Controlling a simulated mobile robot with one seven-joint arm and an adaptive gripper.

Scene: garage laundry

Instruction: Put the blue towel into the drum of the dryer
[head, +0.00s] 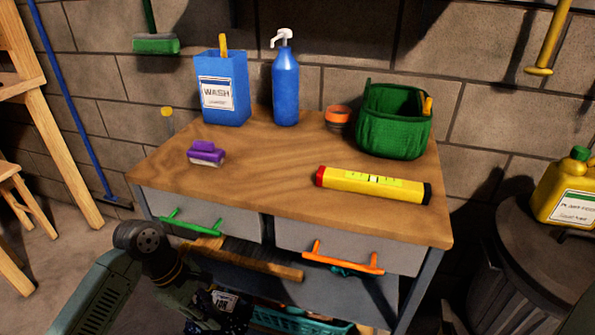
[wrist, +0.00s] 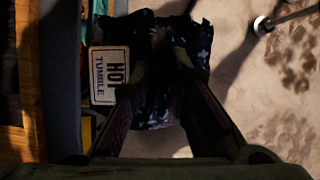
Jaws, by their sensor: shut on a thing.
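My gripper (wrist: 158,70) is shut on a dark navy cloth with pale specks (wrist: 195,45), which looks like the blue towel. The cloth bunches between and around the fingers. A white label reading "HOT TUMBLE" (wrist: 110,75) shows at the cloth's left side; I cannot tell whether it is fixed to it. In the head view the cloth (head: 238,311) shows partly at the bottom edge, low in front of the workbench. My arm hides part of it there. No dryer or drum is identifiable in either view.
A wooden-topped workbench (head: 260,165) with drawers stands in front of me, with a teal basket (head: 290,321) on its lower level. A wooden handle (head: 262,262) sticks out by the drawers. A round bin (head: 535,240) stands at right.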

